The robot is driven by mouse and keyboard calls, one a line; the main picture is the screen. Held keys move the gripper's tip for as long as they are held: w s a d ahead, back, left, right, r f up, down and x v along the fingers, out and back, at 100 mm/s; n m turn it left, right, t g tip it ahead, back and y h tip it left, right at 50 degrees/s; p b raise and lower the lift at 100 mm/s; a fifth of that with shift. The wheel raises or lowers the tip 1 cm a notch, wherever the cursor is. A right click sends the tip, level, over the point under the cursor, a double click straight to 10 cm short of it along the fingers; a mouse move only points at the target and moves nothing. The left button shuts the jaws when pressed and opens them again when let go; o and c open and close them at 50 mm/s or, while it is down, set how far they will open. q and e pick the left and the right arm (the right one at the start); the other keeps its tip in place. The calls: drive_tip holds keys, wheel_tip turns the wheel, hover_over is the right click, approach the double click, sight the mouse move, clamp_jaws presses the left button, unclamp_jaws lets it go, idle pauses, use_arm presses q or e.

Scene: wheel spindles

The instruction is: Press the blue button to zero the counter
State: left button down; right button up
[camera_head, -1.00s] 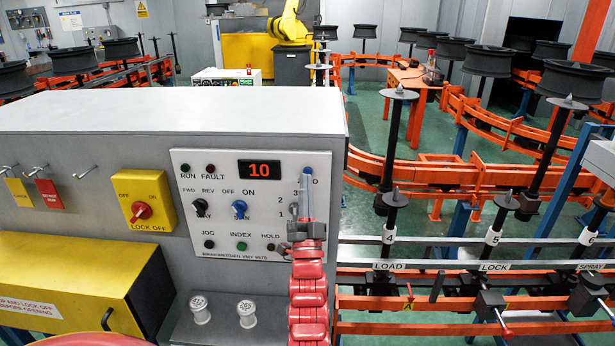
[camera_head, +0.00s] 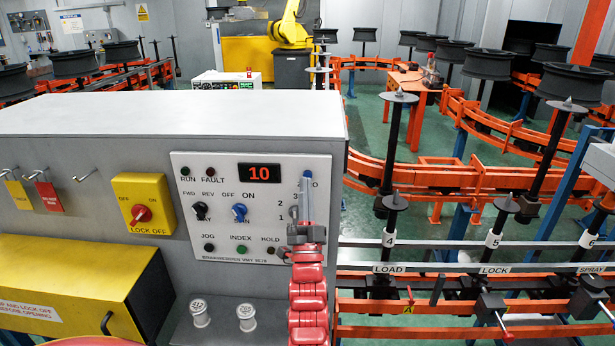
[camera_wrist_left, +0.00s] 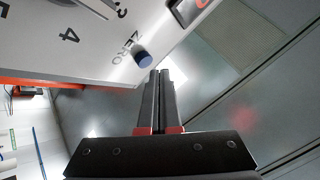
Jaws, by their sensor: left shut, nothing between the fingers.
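The blue button (camera_head: 308,174) sits at the upper right of the grey control panel (camera_head: 222,246), mostly hidden behind my finger tips in the head view. In the left wrist view the blue button (camera_wrist_left: 145,58) stands out from the panel beside the word ZERO. My left gripper (camera_head: 306,183) is shut and empty, its fingers pointing at the button. In the wrist view its finger tips (camera_wrist_left: 160,73) are just beside and below the button; I cannot tell whether they touch it. The red counter display (camera_head: 260,173) reads 10. My right gripper is not in view.
Black and blue selector knobs (camera_head: 239,212) and small buttons sit on the panel left of my arm. A yellow lock-off switch (camera_head: 143,204) is further left. An orange conveyor rail (camera_head: 470,331) with spindles runs at the right.

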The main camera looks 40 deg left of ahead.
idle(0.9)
use_arm(q)
drive_tip(key=shift+w+a+b, duration=0.25)
drive_tip(key=shift+w+b, duration=0.15)
drive_tip(key=shift+b, duration=0.5)
drive_tip(key=shift+w+a+b, duration=0.2)
drive_tip(key=shift+w+b, duration=0.1)
drive_tip(key=shift+b, duration=0.45)
idle(0.4)
idle(0.4)
drive_tip(key=shift+s+d, duration=0.45)
drive_tip(key=shift+s, duration=0.25)
